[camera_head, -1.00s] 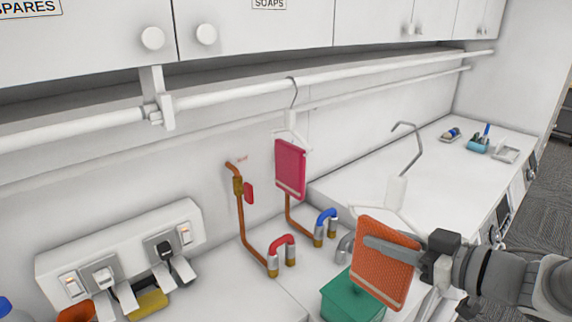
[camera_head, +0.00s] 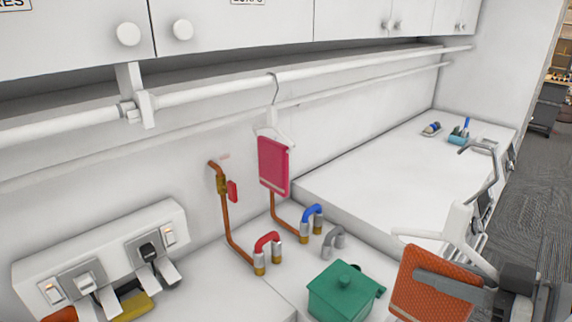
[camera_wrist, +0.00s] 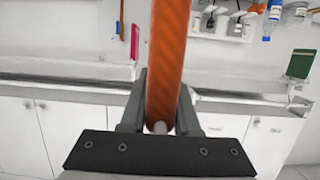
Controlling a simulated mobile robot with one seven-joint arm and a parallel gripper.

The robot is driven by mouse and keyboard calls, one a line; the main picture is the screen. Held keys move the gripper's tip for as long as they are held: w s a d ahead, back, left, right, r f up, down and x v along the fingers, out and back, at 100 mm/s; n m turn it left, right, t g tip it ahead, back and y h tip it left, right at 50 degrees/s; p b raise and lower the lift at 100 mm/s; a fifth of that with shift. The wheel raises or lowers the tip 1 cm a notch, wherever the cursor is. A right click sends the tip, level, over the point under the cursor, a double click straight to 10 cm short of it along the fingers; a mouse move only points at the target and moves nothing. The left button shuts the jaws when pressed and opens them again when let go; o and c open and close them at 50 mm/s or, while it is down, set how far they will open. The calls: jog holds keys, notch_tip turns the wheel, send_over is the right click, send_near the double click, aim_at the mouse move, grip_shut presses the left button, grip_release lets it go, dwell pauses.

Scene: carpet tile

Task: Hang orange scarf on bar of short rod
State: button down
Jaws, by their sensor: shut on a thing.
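The orange scarf (camera_head: 432,290) hangs folded on a white hanger (camera_head: 458,225) with a grey hook (camera_head: 478,150). My gripper (camera_head: 447,284) is shut on the scarf at the lower right of the head view, one grey finger lying across its face. In the wrist view the scarf (camera_wrist: 168,60) stands edge-on between the two fingers (camera_wrist: 162,110). The hook is free in the air, well right of the white rod (camera_head: 220,90) that runs under the cabinets. A thinner rail (camera_head: 350,92) runs below and behind it. I cannot tell which is the short rod.
A pink scarf (camera_head: 273,166) hangs on the rod by its own hanger. A bracket (camera_head: 137,95) holds the rod at left. A green lidded box (camera_head: 342,293), copper pipes (camera_head: 226,215) and colored taps (camera_head: 268,243) stand below. The right counter (camera_head: 385,165) is mostly clear.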

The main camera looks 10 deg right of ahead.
jog(key=s+d+b, duration=0.2)
jog(key=s+d, duration=0.2)
jog(key=s, duration=0.1)
jog(key=shift+s+f, duration=0.15)
jog(key=shift+s, duration=0.25)
jog(key=shift+a, duration=0.2)
